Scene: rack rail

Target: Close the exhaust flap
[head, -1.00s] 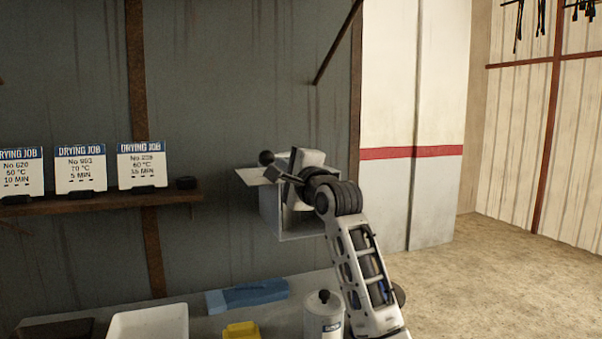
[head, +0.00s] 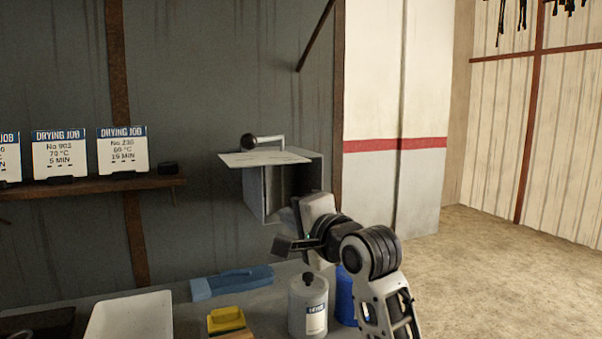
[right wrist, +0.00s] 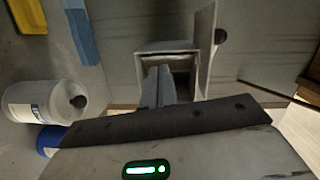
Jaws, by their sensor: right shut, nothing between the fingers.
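The exhaust flap (head: 262,158) is a pale plate at the top of a grey exhaust box (head: 256,190) on the wall. It stands out roughly level, and the front mouth of the box is open below it. A bent lever with a black ball knob (head: 249,142) rises above the flap. In the right wrist view the flap (right wrist: 206,45) shows edge-on beside the box, with the knob (right wrist: 220,36) behind it. My left gripper is out of view.
Below is a bench with a white tray (head: 130,318), a blue object (head: 232,282), a yellow item (head: 226,320), a white bottle (head: 308,308) and a blue container (head: 345,297). A shelf (head: 90,190) with job cards is at left. Open floor lies to the right.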

